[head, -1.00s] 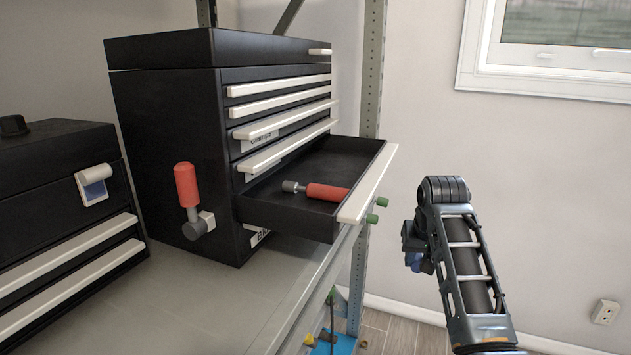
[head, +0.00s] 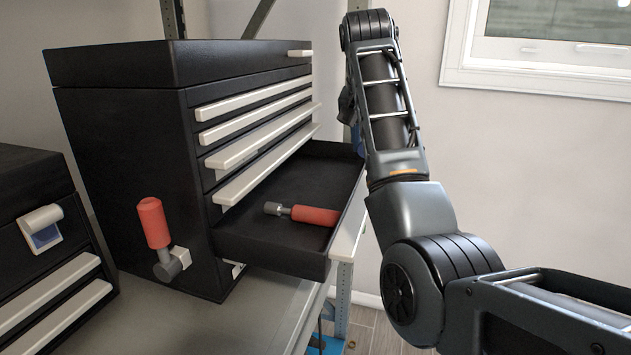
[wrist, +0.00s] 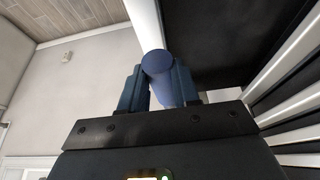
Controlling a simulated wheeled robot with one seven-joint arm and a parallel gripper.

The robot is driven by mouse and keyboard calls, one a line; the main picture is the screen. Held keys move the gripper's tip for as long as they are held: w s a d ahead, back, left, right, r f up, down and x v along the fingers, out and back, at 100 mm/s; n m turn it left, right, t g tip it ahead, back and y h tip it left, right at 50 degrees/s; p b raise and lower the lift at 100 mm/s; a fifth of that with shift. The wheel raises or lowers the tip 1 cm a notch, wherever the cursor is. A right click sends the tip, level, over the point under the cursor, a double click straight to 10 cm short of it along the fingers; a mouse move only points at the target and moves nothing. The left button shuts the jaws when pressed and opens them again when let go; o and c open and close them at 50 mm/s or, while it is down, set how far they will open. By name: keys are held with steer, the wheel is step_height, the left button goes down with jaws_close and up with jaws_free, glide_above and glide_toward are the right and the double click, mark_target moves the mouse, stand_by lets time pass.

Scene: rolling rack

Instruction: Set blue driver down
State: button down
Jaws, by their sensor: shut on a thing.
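The blue driver (wrist: 158,64) shows in the wrist view as a blue round-ended cylinder between the two fingers of my gripper (wrist: 159,84), which is shut on it. In the head view my gripper is mostly hidden behind my own arm, beside the right end of the open drawer (head: 265,246). In the wrist view the drawer's pale front edge (wrist: 146,24) runs just beyond the driver, with the drawer's dark inside (wrist: 212,42) to its right. I cannot tell the height of the driver over the drawer.
A red-handled driver (head: 312,215) lies in the open drawer. Another red-handled tool (head: 153,223) stands against the side of the black tool chest (head: 122,165). A smaller black box (head: 30,195) is at left. The grey shelf (head: 190,322) has bare room in front.

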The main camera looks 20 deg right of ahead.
steer(key=b, duration=0.1)
glide_above(324, 191)
steer(key=s, duration=0.2)
step_height(324, 191, down, 4)
steer(key=shift+w+f, duration=0.1)
steer(key=shift+f, duration=0.15)
steer(key=shift+w+a+f, duration=0.25)
steer(key=shift+a+f, duration=0.15)
steer(key=shift+f+p, duration=0.5)
steer(key=shift+f, duration=1.55)
steer(key=c, duration=0.8)
jaws_free()
steer(key=shift+f, duration=0.1)
steer(key=shift+v, duration=6.1)
